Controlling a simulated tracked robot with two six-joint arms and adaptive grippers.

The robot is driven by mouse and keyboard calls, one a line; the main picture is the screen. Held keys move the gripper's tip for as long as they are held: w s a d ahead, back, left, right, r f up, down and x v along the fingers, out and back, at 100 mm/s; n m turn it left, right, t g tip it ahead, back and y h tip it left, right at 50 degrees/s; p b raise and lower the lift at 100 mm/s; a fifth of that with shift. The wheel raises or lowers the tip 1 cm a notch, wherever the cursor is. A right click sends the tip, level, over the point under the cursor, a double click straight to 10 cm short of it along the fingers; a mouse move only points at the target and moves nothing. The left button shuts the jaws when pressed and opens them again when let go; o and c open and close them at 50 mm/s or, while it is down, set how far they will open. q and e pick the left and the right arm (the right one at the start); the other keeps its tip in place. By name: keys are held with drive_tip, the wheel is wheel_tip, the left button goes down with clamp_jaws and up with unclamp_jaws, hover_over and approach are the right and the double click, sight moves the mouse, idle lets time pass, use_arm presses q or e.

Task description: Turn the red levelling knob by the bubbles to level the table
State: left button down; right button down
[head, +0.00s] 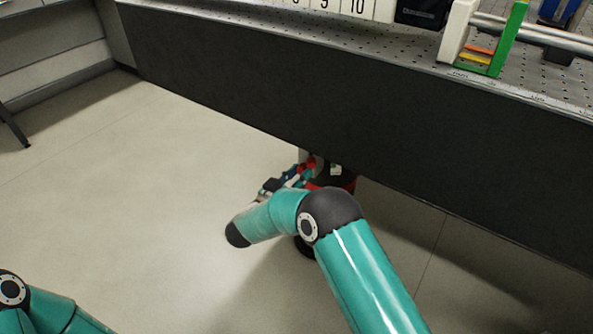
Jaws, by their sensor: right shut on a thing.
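The dark front side of the bench table (300,108) crosses the view, with its perforated top behind. My right gripper (296,176) is under the table's lower edge, small and partly hidden behind my teal right arm. It is shut on a red part, seemingly the red levelling knob (349,183), by a dark upright piece below the table. Much of the knob is covered by my arm and the table edge, so the exact grip is hard to see. No bubble level can be made out. My left arm shows at the lower left; its gripper is out of view.
On the table top stand a white numbered strip (322,5), a black box (423,12), and a green frame (509,40) beside a white block (457,30). A metal rail (530,35) runs off right. The pale floor (150,190) is open at the left.

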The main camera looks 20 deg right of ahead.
drive_tip(key=c, duration=0.8)
unclamp_jaws()
drive_tip(key=v, duration=1.2)
drive_tip(key=shift+s+f, duration=0.1)
